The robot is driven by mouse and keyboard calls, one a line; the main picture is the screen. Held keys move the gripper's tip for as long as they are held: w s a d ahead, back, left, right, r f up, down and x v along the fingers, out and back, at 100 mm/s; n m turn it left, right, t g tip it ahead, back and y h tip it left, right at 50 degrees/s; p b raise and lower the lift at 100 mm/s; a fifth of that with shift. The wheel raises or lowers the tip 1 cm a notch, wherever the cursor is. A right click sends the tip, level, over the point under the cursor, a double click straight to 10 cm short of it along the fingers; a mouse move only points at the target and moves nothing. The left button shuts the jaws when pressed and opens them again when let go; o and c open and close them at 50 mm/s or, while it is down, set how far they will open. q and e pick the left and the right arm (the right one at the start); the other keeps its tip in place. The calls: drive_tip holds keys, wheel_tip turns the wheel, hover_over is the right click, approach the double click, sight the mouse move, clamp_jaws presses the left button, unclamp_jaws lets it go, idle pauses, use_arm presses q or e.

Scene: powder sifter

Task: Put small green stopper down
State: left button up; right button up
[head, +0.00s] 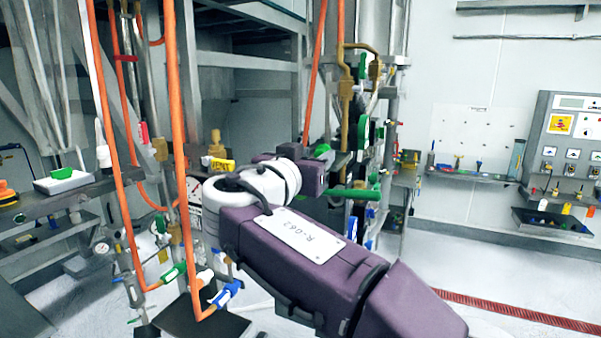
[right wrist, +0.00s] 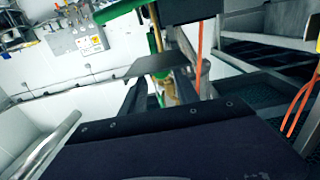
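My right arm reaches in from the bottom right of the head view, and my right gripper (head: 318,172) is at the centre, among the pipes of the sifter frame. A small green piece (head: 322,150), possibly the small green stopper, shows right at the gripper's end. I cannot tell whether the gripper holds it or it lies behind. In the right wrist view two dark fingers of my right gripper (right wrist: 158,95) stand with a gap between them, and a grey plate covers their far ends. No stopper is clear there. My left gripper is not in view.
A green bar (head: 352,194) sticks out just right of my gripper. Orange hoses (head: 175,120) hang left of it. A green bowl (head: 62,173) sits on a white scale (head: 66,183) at the left bench. A shelf (head: 470,175) and control panel (head: 570,135) stand at the right.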

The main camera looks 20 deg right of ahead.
drive_tip(key=b+v, duration=0.2)
drive_tip(key=v, duration=0.7)
drive_tip(key=shift+b, duration=0.35)
drive_tip(key=shift+f, duration=0.1)
